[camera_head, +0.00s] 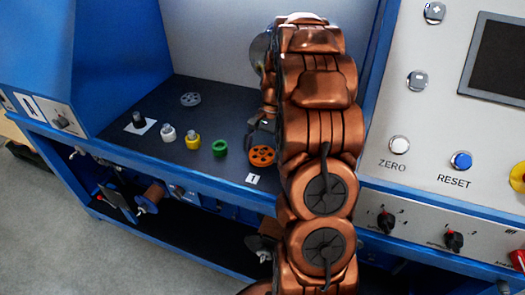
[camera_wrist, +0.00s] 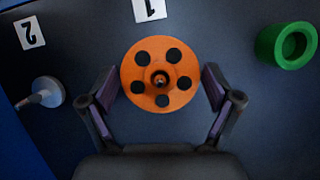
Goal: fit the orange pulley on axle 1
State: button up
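The orange pulley (camera_wrist: 140,72) is a flat disc with several dark round holes. A shaft tip shows in its centre hole, so it appears to sit around axle 1 (camera_wrist: 160,79), beside the label 1 (camera_wrist: 149,9). In the head view the orange pulley (camera_head: 262,155) lies flat on the dark deck, left of my arm. My gripper (camera_wrist: 161,77) has one finger on each side of the pulley, with narrow gaps, and looks open. How far down the shaft the pulley sits is hidden.
A green ring (camera_wrist: 286,46) stands to the right in the wrist view. A grey-based post (camera_wrist: 46,92) stands at the left by label 2 (camera_wrist: 29,33). In the head view, yellow (camera_head: 193,141) and white (camera_head: 168,132) parts and a grey pulley (camera_head: 190,99) stand on the deck.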

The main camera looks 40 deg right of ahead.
jog(key=shift+o, duration=0.4)
jog(key=shift+d+r, duration=0.1)
jog(key=shift+r, duration=0.2)
jog(key=v, duration=1.1)
jog(key=shift+r, duration=0.2)
jog(key=shift+d, duration=0.1)
